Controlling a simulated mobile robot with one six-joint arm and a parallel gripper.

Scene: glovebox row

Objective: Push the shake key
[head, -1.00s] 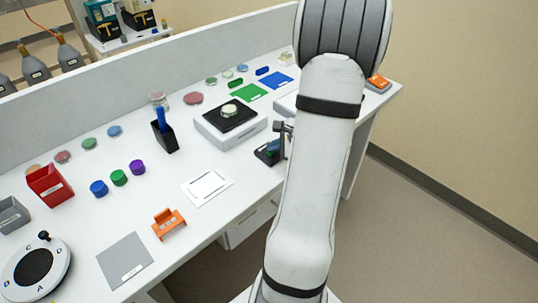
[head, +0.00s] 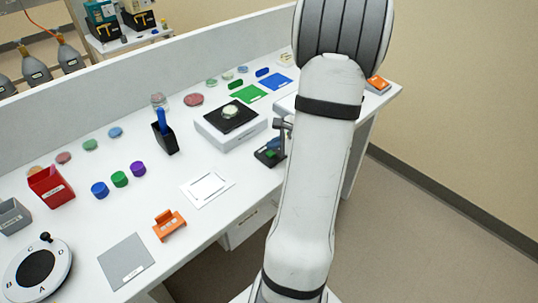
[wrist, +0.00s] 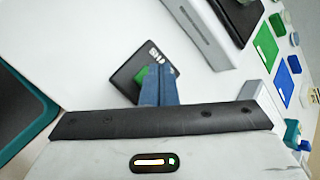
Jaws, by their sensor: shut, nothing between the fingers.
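A small black key pad (head: 264,157) lies on the bench, partly behind my arm in the head view. It bears a green key (head: 270,153); in the wrist view the green key (wrist: 141,76) shows partly, beside and behind my fingers. In the head view only a bit of the gripper (head: 282,140) shows.
A white box with a black platform (head: 243,121) holding a small dish stands just behind the pad. A black holder (head: 167,144) with a blue item and a white framed plate (head: 207,187) are to the left. Green (head: 250,93) and blue (head: 276,82) mats lie farther back.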

